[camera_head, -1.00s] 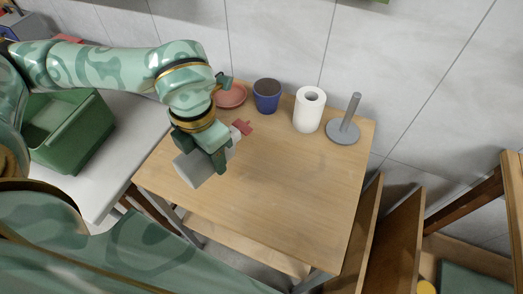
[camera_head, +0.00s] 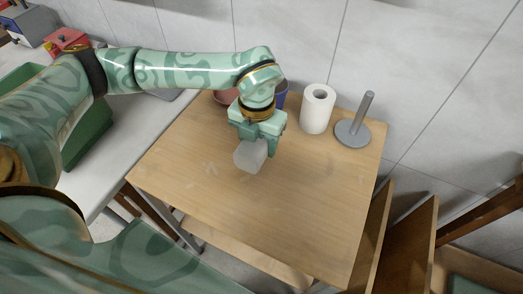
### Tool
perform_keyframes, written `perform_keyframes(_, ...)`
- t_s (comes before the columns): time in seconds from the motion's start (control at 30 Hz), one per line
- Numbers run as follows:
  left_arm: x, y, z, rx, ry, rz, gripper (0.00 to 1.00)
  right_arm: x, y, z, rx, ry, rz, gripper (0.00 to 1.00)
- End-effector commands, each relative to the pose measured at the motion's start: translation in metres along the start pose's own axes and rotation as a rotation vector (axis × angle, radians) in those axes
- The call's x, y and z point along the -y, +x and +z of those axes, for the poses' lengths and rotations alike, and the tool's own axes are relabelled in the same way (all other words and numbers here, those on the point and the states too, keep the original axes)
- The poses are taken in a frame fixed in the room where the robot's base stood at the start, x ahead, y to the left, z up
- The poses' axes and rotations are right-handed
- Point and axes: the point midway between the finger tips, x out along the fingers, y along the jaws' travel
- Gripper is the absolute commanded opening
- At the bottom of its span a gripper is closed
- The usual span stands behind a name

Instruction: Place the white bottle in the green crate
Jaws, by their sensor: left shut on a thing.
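The white bottle (camera_head: 249,157) is held by my left gripper (camera_head: 258,138), over the middle of the wooden table. Only its pale, blocky end shows, turned toward the camera; the gripper hides the rest, and I cannot see its red top now. The gripper is shut on it. The green crate (camera_head: 88,138) stands on the white counter at the left, partly covered by my left arm. My right gripper is not in view.
On the wooden table (camera_head: 290,215), a paper roll (camera_head: 317,110) and a grey holder with an upright rod (camera_head: 353,134) stand at the back right. A pink plate (camera_head: 226,97) and blue cup (camera_head: 281,97) are partly behind my gripper. The table's front is clear.

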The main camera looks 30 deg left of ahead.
Motion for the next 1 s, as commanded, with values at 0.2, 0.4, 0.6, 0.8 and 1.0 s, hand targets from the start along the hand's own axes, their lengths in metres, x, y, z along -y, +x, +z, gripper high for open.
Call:
perform_keyframes(0.2, 0.003, 0.030, 0.007, -0.006, 0.000, 0.000, 0.23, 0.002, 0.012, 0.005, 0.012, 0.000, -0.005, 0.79)
perform_keyframes(0.4, 0.003, 0.039, 0.007, 0.001, 0.001, 0.000, 0.23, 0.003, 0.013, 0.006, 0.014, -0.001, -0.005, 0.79)
perform_keyframes(0.6, 0.003, 0.040, 0.007, 0.000, 0.001, 0.000, 0.23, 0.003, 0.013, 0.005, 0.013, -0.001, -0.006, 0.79)
perform_keyframes(0.8, 0.003, 0.042, 0.007, 0.000, 0.001, 0.000, 0.76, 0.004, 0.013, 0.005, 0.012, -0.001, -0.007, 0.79)
perform_keyframes(1.0, 0.003, 0.042, 0.007, 0.000, 0.001, 0.000, 0.76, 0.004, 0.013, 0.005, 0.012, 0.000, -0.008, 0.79)
